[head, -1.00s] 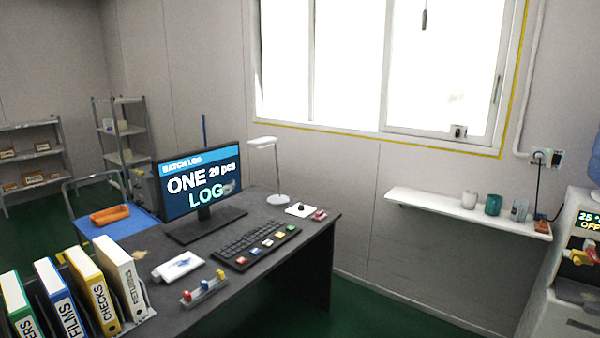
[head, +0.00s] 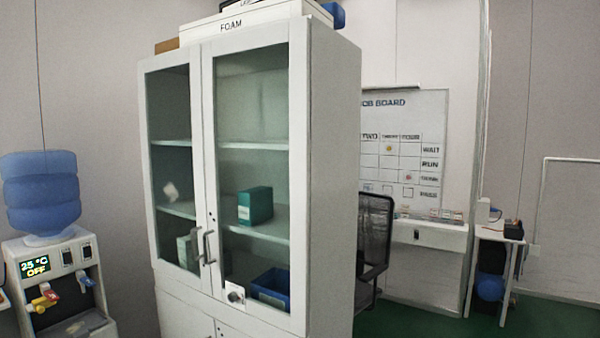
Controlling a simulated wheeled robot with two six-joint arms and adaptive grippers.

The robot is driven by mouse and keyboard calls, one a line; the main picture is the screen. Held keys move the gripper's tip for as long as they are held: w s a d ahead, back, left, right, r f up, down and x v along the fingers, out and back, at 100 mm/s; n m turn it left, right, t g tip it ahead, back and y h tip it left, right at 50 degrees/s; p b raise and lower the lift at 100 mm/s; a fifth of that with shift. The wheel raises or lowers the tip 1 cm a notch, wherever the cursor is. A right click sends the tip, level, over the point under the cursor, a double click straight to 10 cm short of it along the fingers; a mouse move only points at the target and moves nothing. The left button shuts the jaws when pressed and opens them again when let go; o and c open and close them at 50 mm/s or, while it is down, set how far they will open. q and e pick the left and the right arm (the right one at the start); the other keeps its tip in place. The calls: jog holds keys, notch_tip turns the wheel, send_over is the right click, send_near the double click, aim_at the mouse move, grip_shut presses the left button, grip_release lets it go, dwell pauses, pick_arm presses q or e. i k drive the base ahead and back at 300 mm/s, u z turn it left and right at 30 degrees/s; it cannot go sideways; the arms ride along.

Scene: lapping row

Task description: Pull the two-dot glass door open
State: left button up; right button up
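A white cabinet (head: 333,180) with two glass doors stands in the middle of the head view, and both doors look shut. The right glass door (head: 298,180) has small dark dots on its left frame above its handle (head: 209,247); they look like two, but are too small to be sure. The left glass door (head: 148,190) has its own handle (head: 194,246) beside the other. Neither of my grippers is in view.
A teal box (head: 255,206) and a blue bin (head: 270,288) are behind the glass. A water dispenser (head: 60,270) stands to the left of the cabinet. A dark office chair (head: 374,240) is close on its right. Green floor (head: 430,318) shows free at the lower right.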

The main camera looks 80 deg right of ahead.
aim_at(295, 32)
jog(key=z, duration=2.5)
